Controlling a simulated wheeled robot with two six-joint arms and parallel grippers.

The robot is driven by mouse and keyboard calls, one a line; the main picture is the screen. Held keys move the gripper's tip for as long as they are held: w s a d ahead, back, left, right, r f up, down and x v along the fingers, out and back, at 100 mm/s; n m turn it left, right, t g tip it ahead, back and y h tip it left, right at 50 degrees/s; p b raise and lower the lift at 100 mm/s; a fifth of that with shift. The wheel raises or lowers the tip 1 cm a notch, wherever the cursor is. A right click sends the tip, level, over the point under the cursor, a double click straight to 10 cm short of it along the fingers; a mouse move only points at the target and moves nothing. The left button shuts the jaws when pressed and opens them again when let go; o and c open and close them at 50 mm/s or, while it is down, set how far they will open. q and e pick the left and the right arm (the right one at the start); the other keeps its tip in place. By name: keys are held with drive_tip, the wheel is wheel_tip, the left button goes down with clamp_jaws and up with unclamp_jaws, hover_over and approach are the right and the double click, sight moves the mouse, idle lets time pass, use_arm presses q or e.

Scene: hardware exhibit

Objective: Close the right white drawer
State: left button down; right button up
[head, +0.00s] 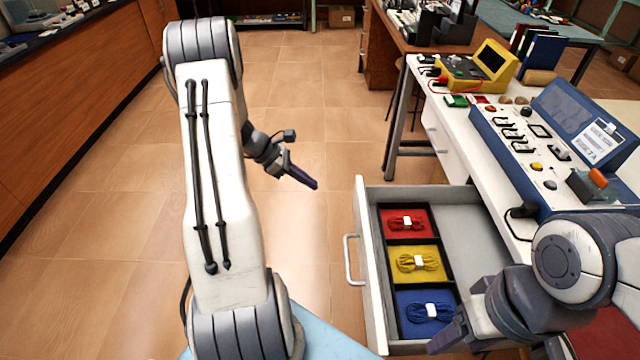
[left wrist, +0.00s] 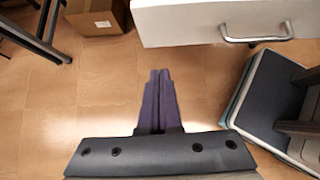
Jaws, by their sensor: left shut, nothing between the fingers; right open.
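The right white drawer (head: 374,290) stands pulled out from the white workbench, its front panel and handle (head: 350,260) facing left in the head view. Inside lie red, yellow and blue cord bundles in a black divided tray (head: 382,212), beside a bare grey compartment. My left gripper (head: 313,184) is shut and empty over the floor, left of the drawer and apart from it. In the left wrist view its fingers (left wrist: 160,76) point toward the drawer front (left wrist: 190,24), below and left of the handle (left wrist: 258,38). My right gripper (head: 447,338) is open at the drawer's near end, partly cut off.
A blue control console (head: 510,150) and a yellow meter (head: 482,68) stand on the white bench (head: 437,97). Another, shut drawer (head: 440,138) is farther along the bench. A cardboard box (left wrist: 98,17) is on the floor. Tiled floor left of the drawer is clear.

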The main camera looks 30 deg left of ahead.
sight(355, 203)
use_arm(q)
drive_tip(key=shift+w+d+f, duration=0.9)
drive_tip(key=shift+d+f, duration=0.05)
drive_tip(key=shift+d, duration=0.4)
drive_tip(key=shift+w+d+f, duration=0.9)
drive_tip(key=shift+d, duration=0.45)
drive_tip(key=shift+w+d+f, duration=0.9)
drive_tip(key=shift+d+f, duration=0.05)
drive_tip(key=shift+d, duration=0.4)
